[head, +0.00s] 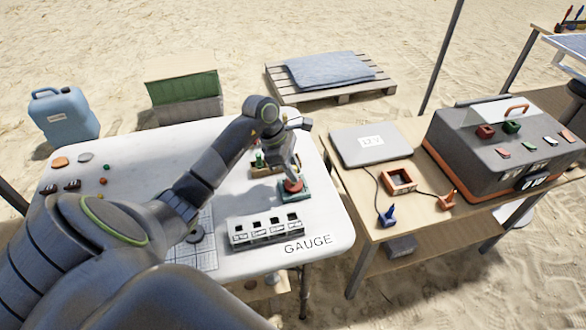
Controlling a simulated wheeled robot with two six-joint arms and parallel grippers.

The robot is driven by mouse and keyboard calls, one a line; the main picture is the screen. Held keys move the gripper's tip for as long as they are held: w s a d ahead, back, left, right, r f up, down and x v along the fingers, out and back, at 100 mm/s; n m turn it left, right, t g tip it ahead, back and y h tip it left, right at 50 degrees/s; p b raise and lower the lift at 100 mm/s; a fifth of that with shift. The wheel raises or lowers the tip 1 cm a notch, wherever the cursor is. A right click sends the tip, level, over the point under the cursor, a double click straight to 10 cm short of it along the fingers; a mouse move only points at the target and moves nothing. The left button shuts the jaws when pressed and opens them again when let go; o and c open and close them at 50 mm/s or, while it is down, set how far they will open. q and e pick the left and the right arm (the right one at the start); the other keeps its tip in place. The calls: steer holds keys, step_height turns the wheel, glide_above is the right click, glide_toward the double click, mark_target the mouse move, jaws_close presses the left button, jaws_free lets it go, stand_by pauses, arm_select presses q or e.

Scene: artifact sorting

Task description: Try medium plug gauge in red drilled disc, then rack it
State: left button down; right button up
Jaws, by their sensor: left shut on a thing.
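A red disc (290,189) sits on a green block (297,198) near the right edge of the white table. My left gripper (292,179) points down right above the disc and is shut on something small. The held thing is mostly hidden by the fingers; it appears to be a plug gauge, and its size cannot be told. Whether it is inside the disc's hole cannot be seen. A wooden block (262,172) with a green-topped piece stands just behind, partly hidden by my arm. My right gripper is out of view.
A white slotted holder (266,234) stands in front, beside the printed word GAUGE. A dark round piece (195,235) lies on a gridded mat (199,258). Small stones and pieces lie at the table's far left. A second table with a laptop (371,146) and a grey toolbox (500,150) is at right.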

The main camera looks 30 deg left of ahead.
arm_select(q)
steer(key=shift+r, duration=0.1)
steer(key=shift+r+p, duration=1.15)
steer(key=shift+r, duration=1.3)
